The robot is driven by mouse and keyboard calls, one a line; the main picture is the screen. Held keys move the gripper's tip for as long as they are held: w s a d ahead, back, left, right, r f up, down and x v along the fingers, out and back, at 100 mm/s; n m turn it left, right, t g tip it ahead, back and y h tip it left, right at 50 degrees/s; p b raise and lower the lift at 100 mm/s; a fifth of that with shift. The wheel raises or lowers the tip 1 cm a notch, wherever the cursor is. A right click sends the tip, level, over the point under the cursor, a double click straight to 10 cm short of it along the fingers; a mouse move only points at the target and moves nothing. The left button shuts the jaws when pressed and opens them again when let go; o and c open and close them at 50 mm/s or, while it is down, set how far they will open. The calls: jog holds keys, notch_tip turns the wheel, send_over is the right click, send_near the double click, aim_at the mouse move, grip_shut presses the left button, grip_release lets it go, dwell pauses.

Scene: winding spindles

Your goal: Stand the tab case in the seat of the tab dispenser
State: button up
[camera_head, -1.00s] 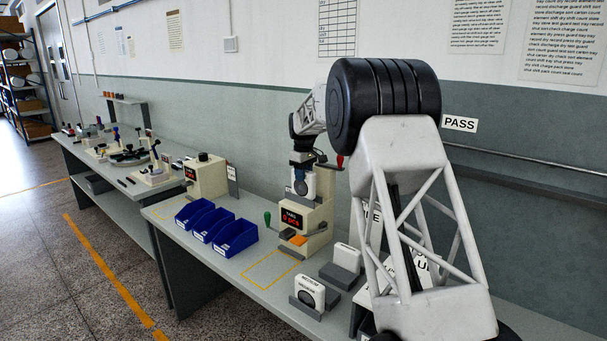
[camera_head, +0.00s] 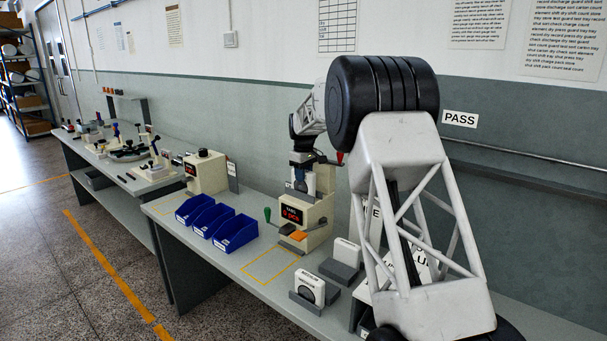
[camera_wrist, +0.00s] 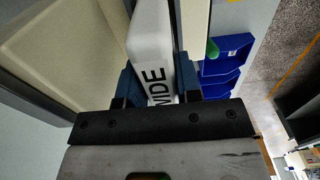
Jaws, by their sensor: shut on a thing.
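The tab dispenser (camera_head: 308,220) is a beige machine with a dark red-lit display, an orange piece low in front and a green-knobbed lever. My gripper (camera_head: 302,184) points down over its top. In the wrist view its blue fingers (camera_wrist: 160,85) are shut on a white tab case (camera_wrist: 152,45) marked "WIDE". The case is upright, with a beige part of the dispenser (camera_wrist: 70,45) close on the left. In the head view only a little of the case shows, at the dispenser's top. The seat is hidden; I cannot tell whether the case touches it.
White cases stand in grey holders: one with a round dark mark (camera_head: 310,287) in front, another (camera_head: 346,253) behind it. Blue bins (camera_head: 235,232) sit left of the dispenser. A yellow outlined area (camera_head: 268,266) on the bench is clear. Another beige machine (camera_head: 207,173) stands further left.

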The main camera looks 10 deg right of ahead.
jog(key=o, duration=1.1)
jog(key=shift+r, duration=3.9)
